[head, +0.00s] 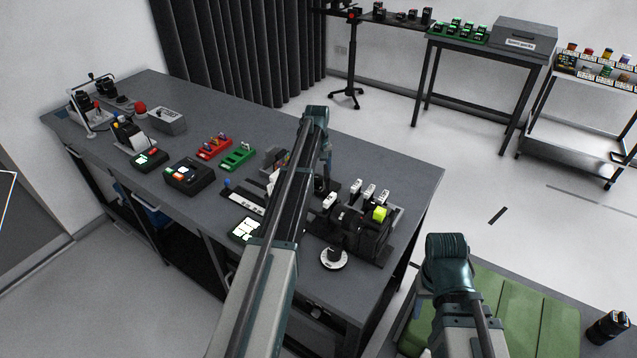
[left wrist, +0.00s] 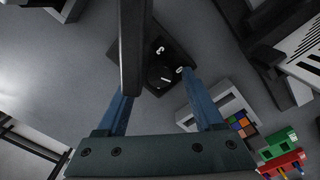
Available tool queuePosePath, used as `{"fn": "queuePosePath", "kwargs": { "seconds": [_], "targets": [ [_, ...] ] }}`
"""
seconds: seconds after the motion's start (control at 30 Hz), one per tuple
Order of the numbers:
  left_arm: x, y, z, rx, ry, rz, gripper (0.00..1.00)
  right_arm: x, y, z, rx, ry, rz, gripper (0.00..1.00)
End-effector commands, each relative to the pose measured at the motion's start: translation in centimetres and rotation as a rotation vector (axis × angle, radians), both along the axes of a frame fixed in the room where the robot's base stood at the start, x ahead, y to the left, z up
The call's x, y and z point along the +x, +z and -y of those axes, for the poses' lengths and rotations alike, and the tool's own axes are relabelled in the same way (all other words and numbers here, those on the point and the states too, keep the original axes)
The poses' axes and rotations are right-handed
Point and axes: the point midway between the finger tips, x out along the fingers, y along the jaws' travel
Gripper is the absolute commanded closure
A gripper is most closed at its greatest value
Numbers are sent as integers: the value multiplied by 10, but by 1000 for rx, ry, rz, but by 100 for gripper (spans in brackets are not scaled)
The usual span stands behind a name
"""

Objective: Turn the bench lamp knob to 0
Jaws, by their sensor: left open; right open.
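In the left wrist view, a round black knob (left wrist: 160,75) with a short white pointer mark sits on a dark plate (left wrist: 148,50). Two small white marks stand beside the knob, too small to read. The pointer lies roughly sideways, slanting slightly. My left gripper (left wrist: 160,98) is open, its blue fingers on either side of the knob with nothing held; I cannot tell if they touch it. A dark bar (left wrist: 134,45) crosses in front of the left finger. In the head view my left arm reaches over the bench and hides the knob. My right arm shows at lower right, its gripper out of view.
The bench (head: 200,225) holds a red rack (head: 214,147), a green rack (head: 238,158) and a black box with lit buttons (head: 189,176). A round white-based dial (head: 334,259) stands near the front edge. A dark stand with white-topped parts (head: 372,238) is right of my left arm.

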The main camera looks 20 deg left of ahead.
Motion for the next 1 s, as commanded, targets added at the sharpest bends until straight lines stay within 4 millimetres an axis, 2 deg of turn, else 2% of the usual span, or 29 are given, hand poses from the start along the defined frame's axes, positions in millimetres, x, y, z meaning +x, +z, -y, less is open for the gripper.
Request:
{"fn": "queuePosePath", "kwargs": {
  "seconds": [0.03, 0.33, 0.37, 0.73, 0.9, 1.0],
  "targets": [
    [0, -5, 0, 0, 0, 0, 31, 0, -5, 0, 0, 0, 0, 50],
    [0, -5, 0, 0, 0, 0, 31, 0, -5, 0, 0, 0, 0, 50],
    [0, -5, 0, 0, 0, 0, 34, 0, -5, 0, 0, 0, 0, 50],
    [0, -5, 0, 0, 0, 0, 100, 0, -5, 0, 0, 0, 0, 50],
    [0, -5, 0, 0, 8, 0, 100, 0, -5, 0, 0, 0, 0, 50],
    [0, -5, 0, 0, 69, 0, 100, 0, -5, 0, 0, 0, 0, 50]
  ]
}}
